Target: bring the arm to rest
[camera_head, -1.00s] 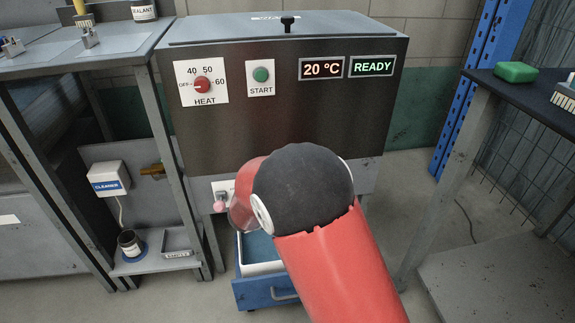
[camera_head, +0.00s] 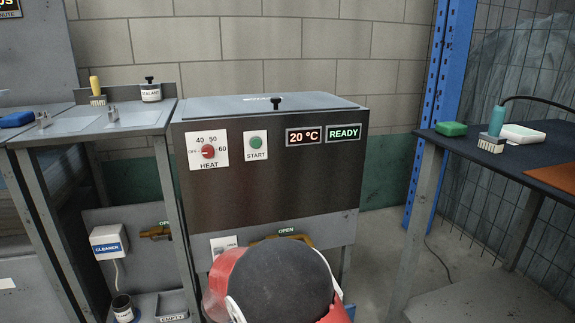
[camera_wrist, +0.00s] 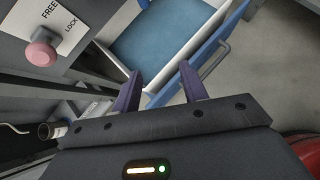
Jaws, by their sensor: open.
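My gripper (camera_wrist: 160,90) is open and empty in the wrist view, with its two dark fingers spread apart. It hangs above and beside an open blue drawer (camera_wrist: 213,72) with a light blue bottom. My red and black arm (camera_head: 280,282) shows at the bottom of the head view, in front of the machine's lower part, and hides the gripper there. The grey machine (camera_head: 270,180) has a red heat knob (camera_head: 208,151) pointing at OFF, a green start button (camera_head: 255,142), and displays reading 20 °C and READY.
A pink knob (camera_wrist: 41,53) by a FREE/LOCK label is close left of the gripper. A steel bench (camera_head: 120,125) stands left, with a cleaner box (camera_head: 108,243) below it. Floor between is clear.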

